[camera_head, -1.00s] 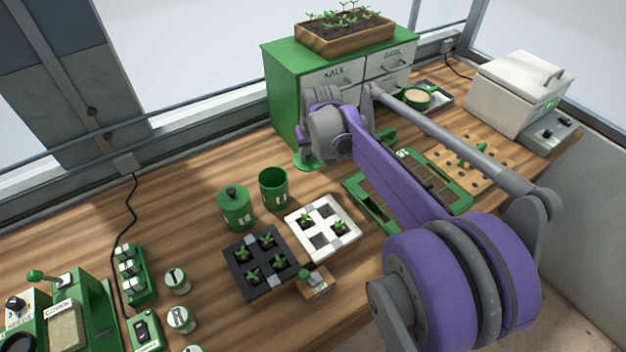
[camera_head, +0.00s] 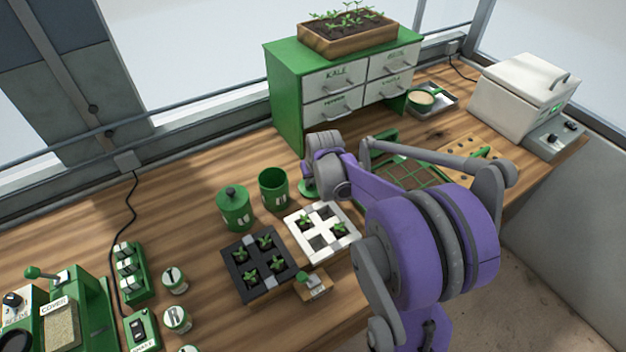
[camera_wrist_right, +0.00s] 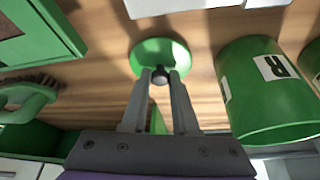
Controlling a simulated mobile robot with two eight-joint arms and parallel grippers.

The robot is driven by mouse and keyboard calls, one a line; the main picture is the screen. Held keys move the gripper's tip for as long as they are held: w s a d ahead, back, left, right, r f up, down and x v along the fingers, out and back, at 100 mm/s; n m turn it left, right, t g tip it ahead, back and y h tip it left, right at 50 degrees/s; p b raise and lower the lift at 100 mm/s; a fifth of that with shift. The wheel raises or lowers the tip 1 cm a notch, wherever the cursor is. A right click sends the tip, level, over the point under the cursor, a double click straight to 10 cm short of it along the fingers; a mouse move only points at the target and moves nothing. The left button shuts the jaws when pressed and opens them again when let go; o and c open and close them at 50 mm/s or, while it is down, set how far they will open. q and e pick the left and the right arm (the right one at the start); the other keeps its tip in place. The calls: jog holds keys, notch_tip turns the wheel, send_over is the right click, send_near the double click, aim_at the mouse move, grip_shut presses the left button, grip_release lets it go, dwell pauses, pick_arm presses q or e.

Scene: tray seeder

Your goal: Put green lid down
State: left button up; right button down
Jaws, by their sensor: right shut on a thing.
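The green lid (camera_wrist_right: 160,52) is a round disc with a dark knob. My right gripper (camera_wrist_right: 160,78) is shut on that knob, with the lid just off its fingertips. In the head view the lid (camera_head: 307,189) shows as a green edge below my right wrist, right of the open green can (camera_head: 273,190). I cannot tell whether it touches the table. In the right wrist view a labelled green can (camera_wrist_right: 268,95) stands beside the lid, apart from it. A second green can (camera_head: 234,210) has its lid on. My left gripper is not in view.
A white tray (camera_head: 297,222) and a black tray (camera_head: 233,262) with seedlings stand in front of the cans. A green drawer cabinet (camera_head: 285,110) stands behind. In the right wrist view a green-handled brush (camera_wrist_right: 30,103) lies left. Bare wood lies left of the cans.

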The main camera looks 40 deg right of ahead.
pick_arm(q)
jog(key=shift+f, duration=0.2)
pick_arm(e)
jog(key=shift+f, duration=0.2)
jog(key=c, duration=0.7)
grip_release()
jog(key=shift+r, duration=0.1)
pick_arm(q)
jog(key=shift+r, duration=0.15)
pick_arm(e)
jog(key=shift+r, duration=0.1)
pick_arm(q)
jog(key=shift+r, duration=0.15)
pick_arm(e)
jog(key=shift+s+r, duration=0.1)
jog(key=shift+r, duration=0.15)
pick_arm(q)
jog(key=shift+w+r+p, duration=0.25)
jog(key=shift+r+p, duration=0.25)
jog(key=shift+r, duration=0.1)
pick_arm(e)
jog(key=v, duration=1.1)
jog(key=shift+s+a+r, duration=0.1)
jog(key=shift+r, duration=0.15)
jog(key=shift+s+f, duration=0.1)
